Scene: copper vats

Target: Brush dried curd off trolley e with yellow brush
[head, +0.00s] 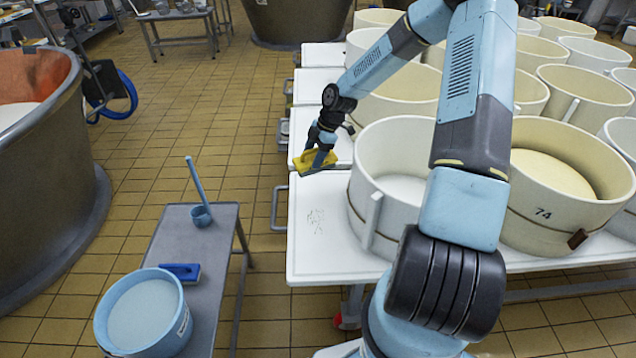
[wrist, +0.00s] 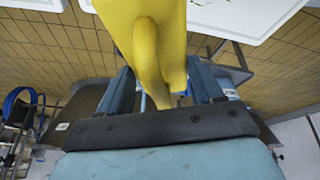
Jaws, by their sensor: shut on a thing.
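My gripper (head: 318,158) is shut on the yellow brush (head: 312,164), near the left end of the white trolley tops. In the wrist view the brush (wrist: 143,40) sits between the two fingers of my gripper (wrist: 162,85). The nearest white trolley (head: 330,250) has faint, thin marks, perhaps dried curd (head: 316,221), on its bare left end. The brush is above and beyond these marks, near the edge between this trolley and the one behind. No letter shows on the trolleys, so I cannot tell which is e. Whether the brush touches a surface is unclear.
A large cream mould (head: 375,175) stands right of the marks, with mould 74 (head: 545,230) beside it. A grey side table (head: 215,270) at left holds a blue bucket (head: 145,310), a blue brush (head: 180,271) and a blue ladle (head: 201,214). Tiled floor lies between.

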